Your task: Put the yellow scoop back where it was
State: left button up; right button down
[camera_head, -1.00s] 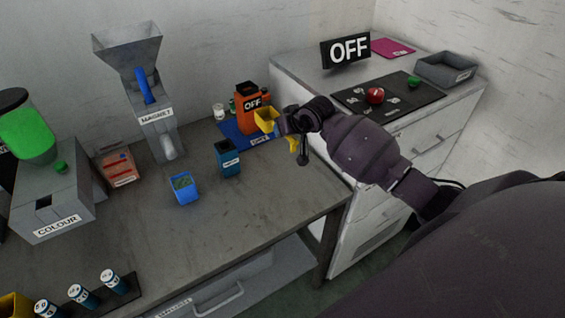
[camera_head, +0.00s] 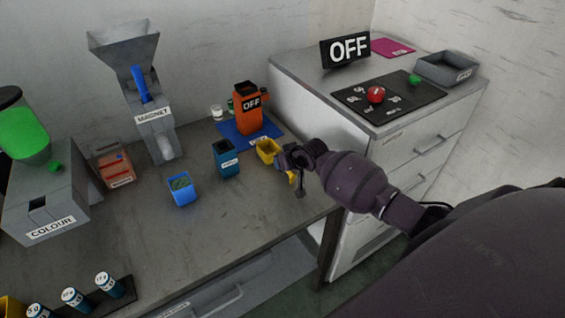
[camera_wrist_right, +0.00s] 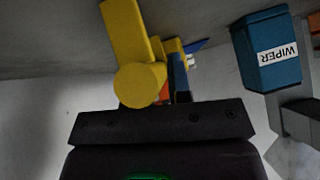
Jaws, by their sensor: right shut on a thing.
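The yellow scoop (camera_head: 267,151) is in my right gripper (camera_head: 290,160), at the right part of the grey table in the head view. Its open cup points left, toward the dark blue wiper box (camera_head: 227,158). In the right wrist view the scoop's yellow handle (camera_wrist_right: 140,80) is large and close to the gripper, and the jaws are shut on it. The wiper box (camera_wrist_right: 270,55) shows there to the right, apart from the scoop. I cannot tell whether the scoop touches the table. My left gripper is not in view.
A blue cup (camera_head: 182,189) stands left of the wiper box. The white cabinet (camera_head: 300,100) rises to the right.

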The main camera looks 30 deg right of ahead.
dwell(0.3)
jog(key=c, duration=1.1)
grip_release()
jog(key=shift+o, duration=0.2)
jog(key=shift+r, duration=0.1)
